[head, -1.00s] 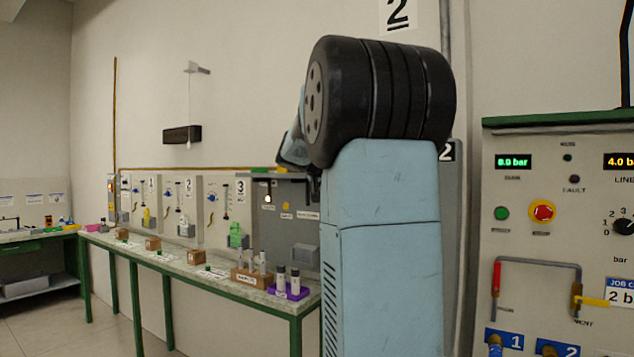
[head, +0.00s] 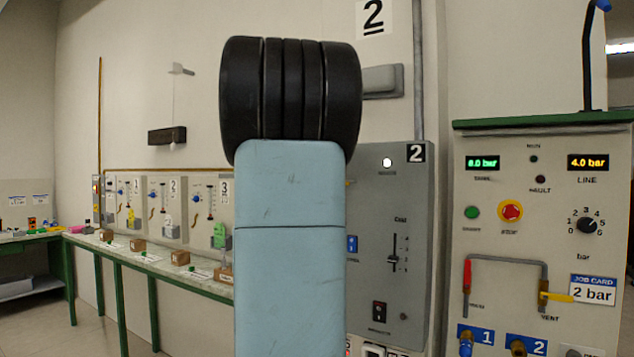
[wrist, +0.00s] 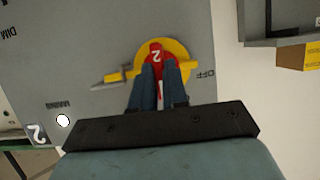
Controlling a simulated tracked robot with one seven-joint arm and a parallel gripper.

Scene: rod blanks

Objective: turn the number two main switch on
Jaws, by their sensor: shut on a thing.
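The number two main switch (wrist: 156,50) shows in the wrist view as a red handle marked 2 on a yellow round plate (wrist: 181,52). My gripper (wrist: 159,70) has its two dark blue fingers closed on either side of the red handle. The handle stands roughly upright in this view, with the word OFF to its right. A yellow and tan tab sticks out left of the plate. In the head view the grey number 2 cabinet (head: 415,240) is partly covered by my arm, which hides the gripper and the handle.
A white lamp (wrist: 63,120) is lit on the cabinet; it also shows in the head view (head: 387,162). A control panel (head: 545,255) with gauges, knob and pipes stands at the right. A green-framed bench (head: 150,257) runs along the left wall.

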